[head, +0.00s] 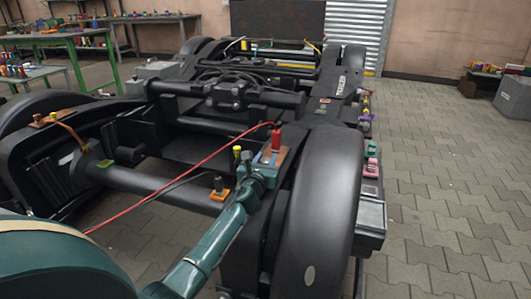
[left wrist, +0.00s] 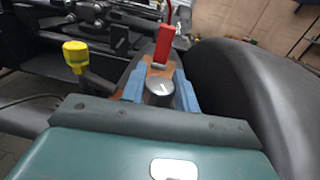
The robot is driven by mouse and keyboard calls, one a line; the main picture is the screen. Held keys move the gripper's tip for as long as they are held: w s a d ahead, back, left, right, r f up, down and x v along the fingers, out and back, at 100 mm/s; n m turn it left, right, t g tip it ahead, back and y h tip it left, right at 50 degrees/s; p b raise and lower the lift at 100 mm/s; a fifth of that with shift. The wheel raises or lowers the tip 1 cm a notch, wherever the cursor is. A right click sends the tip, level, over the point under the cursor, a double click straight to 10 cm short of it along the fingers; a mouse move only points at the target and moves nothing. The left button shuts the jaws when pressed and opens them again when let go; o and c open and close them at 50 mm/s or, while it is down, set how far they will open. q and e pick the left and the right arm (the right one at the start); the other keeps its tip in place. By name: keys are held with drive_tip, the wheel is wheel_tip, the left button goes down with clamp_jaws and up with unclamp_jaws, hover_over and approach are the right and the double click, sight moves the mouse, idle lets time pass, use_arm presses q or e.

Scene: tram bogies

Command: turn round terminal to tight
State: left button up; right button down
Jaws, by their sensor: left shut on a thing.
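The round terminal (left wrist: 159,88) shows in the left wrist view as a grey, round-topped piece on an orange-brown plate (left wrist: 150,72). The blue fingers of my left gripper (left wrist: 159,92) stand on either side of it and are shut on it. In the head view my left gripper (head: 264,176) reaches the plate beside the big black wheel; the terminal is hidden there by the gripper. A red plug (head: 276,138) with a red cable stands upright just behind the terminal, also in the left wrist view (left wrist: 165,45). My right gripper is not in view.
A yellow-capped post (head: 237,152) stands close left of the gripper, also in the left wrist view (left wrist: 76,54). A dark knob (head: 218,184) sits on an orange plate nearby. The black wheel (head: 325,190) rises close on the right. The paved floor (head: 440,190) is open beyond.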

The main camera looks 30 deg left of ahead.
use_arm(q)
drive_tip(key=shift+a+r+m+t+h, duration=0.15)
drive_tip(key=shift+m+t+h, duration=0.15)
drive_tip(key=shift+m+h, duration=0.75)
drive_tip(key=m+h, duration=0.1)
drive_tip(key=h, duration=0.2)
drive_tip(key=shift+f, duration=0.2)
drive_tip(key=shift+m+h+b, duration=0.4)
drive_tip(key=shift+m+h, duration=0.25)
drive_tip(key=shift+h, duration=0.1)
drive_tip(key=shift+m+h+b, duration=0.45)
drive_tip(key=shift+m+h, duration=0.05)
drive_tip(key=shift+h, duration=0.3)
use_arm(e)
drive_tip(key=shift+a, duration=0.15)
use_arm(q)
drive_tip(key=shift+r+h, duration=0.1)
drive_tip(key=shift+h, duration=0.2)
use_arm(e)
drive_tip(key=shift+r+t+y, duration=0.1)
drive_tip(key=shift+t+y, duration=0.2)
use_arm(q)
drive_tip(key=o, duration=1)
drive_tip(key=shift+s, duration=0.1)
